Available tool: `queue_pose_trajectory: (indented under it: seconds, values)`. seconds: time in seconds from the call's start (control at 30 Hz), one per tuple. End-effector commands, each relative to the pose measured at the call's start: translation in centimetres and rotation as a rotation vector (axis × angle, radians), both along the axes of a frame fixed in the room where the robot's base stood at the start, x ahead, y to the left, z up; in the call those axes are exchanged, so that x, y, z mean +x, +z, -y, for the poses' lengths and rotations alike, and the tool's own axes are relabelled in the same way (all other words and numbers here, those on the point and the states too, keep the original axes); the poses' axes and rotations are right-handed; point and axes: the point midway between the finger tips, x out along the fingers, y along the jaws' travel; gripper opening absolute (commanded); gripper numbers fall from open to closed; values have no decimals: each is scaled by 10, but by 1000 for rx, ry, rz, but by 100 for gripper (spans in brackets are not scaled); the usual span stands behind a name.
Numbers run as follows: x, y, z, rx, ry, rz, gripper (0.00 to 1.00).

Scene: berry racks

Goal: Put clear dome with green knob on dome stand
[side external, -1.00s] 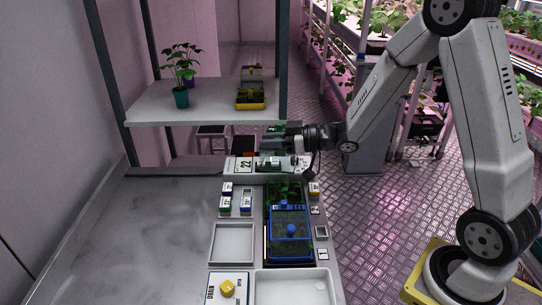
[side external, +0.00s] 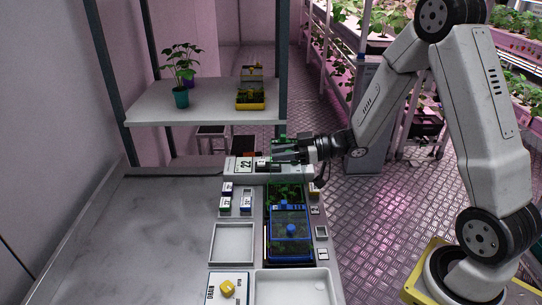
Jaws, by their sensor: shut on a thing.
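My gripper (side external: 284,154) reaches in from the right above the far end of the bench, level with the white block marked 22. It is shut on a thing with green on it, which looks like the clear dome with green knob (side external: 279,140). The clear walls are too small and too blended with the background to make out. An open tray of green seedlings (side external: 284,192) lies just in front of and below the gripper. In front of that is a blue-framed tray (side external: 290,256) under a clear dome with a blue knob (side external: 291,230). I cannot tell which thing is the dome stand.
The white block marked 22 (side external: 242,166) stands behind the seedlings. Small labelled boxes (side external: 246,199) and an empty white tray (side external: 231,243) lie left of the trays. A shelf (side external: 190,103) with a potted plant (side external: 181,95) hangs at back left. The bench's left side is clear.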

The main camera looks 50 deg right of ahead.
Motion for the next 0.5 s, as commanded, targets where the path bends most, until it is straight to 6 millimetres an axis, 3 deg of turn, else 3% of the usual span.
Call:
queue_pose_trajectory:
  seconds: [0.5]
  values:
    - [0, -50, 0, 1, -1, -1, 0]
